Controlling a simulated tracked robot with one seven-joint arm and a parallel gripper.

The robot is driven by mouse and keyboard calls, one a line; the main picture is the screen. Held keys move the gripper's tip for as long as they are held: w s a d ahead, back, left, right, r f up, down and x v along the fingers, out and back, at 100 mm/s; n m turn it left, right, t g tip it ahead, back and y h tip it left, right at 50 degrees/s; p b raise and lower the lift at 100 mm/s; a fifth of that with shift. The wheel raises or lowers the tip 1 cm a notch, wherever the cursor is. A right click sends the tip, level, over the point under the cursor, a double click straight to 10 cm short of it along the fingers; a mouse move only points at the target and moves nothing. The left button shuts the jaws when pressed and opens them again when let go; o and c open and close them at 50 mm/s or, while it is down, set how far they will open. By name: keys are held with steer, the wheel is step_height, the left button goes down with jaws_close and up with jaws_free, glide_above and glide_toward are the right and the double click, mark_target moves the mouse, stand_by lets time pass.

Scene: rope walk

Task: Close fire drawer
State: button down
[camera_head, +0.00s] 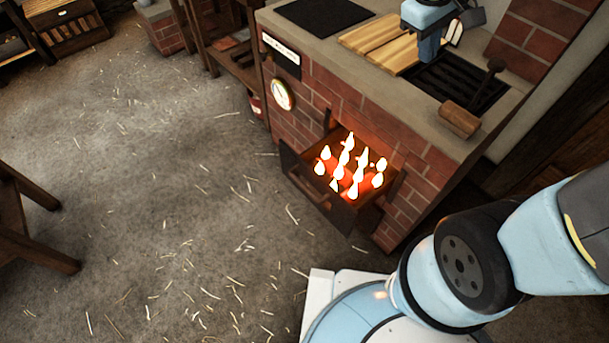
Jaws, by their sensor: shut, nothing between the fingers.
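The fire drawer (316,190) is pulled out of the front of the brick stove (424,168). Its dark front panel stands apart from the brick face. Several glowing flames (348,165) burn inside it over an orange bed. My gripper (450,34) is at the top of the view, above the stove top, near the cutting board and the black grate. It is shut and holds nothing. It is well above and to the right of the drawer, apart from it.
A wooden board (380,42), a black grate (455,82) and a wooden block (459,120) are on the stove top. A round gauge (282,95) is on the stove's side. A wooden stool (30,220) stands at left. The straw-strewn floor (190,180) between is clear.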

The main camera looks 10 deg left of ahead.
steer(key=w+a+f+n+h, duration=0.2)
steer(key=a+f+n, duration=0.4)
steer(key=a+f, duration=0.35)
steer(key=n+t+h, duration=0.1)
steer(key=n, duration=0.3)
glide_above(313, 176)
steer(key=d, duration=0.2)
step_height(313, 176, down, 9)
steer(key=s+a+f+n+t, duration=0.2)
steer(key=s+a+f+n, duration=0.35)
steer(key=f, duration=0.45)
steer(key=s+a+f+n+t, duration=0.2)
steer(key=s+a+f+n, duration=0.3)
steer(key=f, duration=0.5)
steer(key=shift+m, duration=0.35)
steer(key=x, duration=1.1)
steer(key=shift+w+d+r, duration=0.15)
steer(key=shift+w+d, duration=0.3)
steer(key=shift+w, duration=0.05)
steer(key=shift+w+d, duration=0.4)
steer(key=shift+w, duration=0.1)
